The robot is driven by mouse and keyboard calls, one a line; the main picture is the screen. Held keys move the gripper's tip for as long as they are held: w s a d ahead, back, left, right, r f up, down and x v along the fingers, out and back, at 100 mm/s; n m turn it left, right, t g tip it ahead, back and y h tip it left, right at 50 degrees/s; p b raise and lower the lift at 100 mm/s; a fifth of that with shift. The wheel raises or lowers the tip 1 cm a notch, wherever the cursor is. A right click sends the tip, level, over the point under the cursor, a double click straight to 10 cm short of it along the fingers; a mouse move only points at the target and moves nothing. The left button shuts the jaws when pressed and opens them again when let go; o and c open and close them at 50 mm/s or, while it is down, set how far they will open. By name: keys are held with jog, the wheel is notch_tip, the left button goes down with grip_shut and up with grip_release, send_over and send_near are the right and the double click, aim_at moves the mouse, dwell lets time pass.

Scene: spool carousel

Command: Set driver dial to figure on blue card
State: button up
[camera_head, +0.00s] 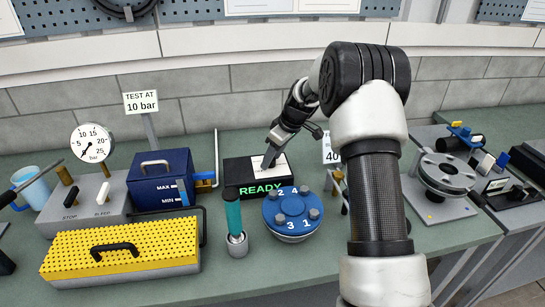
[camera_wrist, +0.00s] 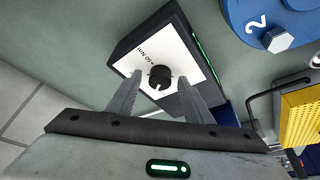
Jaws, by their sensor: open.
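The driver box (camera_head: 258,177) is black, with a green READY display on its front and a white plate on top. In the wrist view the white plate (camera_wrist: 187,52) carries a round black dial (camera_wrist: 160,76) with a pale mark and small print in Nm, its figure too small to read surely. My gripper (camera_head: 268,160) is over the box. In the wrist view my gripper (camera_wrist: 160,84) is open, one finger on each side of the dial; contact cannot be told. A white card (camera_head: 332,150) reading 40 stands right of the box, partly hidden by my arm. I see no clearly blue card.
A blue numbered flange (camera_head: 292,212) with bolts and a teal-handled tool (camera_head: 233,222) stand in front of the box. A blue MAX/MIN tank (camera_head: 160,180) is to the left, a yellow perforated cover (camera_head: 122,247) at front left, a grey flange fixture (camera_head: 446,175) at right.

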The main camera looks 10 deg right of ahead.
jog(key=c, duration=1.1)
jog(key=shift+o, duration=0.2)
jog(key=shift+f+m+b, duration=0.1)
jog(key=shift+m+b, duration=0.25)
jog(key=shift+m, duration=0.05)
jog(key=shift+m+t, duration=0.3)
jog(key=m, duration=0.1)
jog(key=m+h+b, duration=0.1)
jog(key=m, duration=0.1)
jog(key=shift+s+a+t, duration=0.1)
jog(key=shift+a+t, duration=0.1)
jog(key=shift+t, duration=0.1)
jog(key=m+h, duration=0.1)
jog(key=m, duration=0.2)
jog(key=shift+a, duration=0.1)
jog(key=shift+m+h+p, duration=0.3)
jog(key=shift+m+h, duration=0.6)
jog(key=shift+m, duration=0.8)
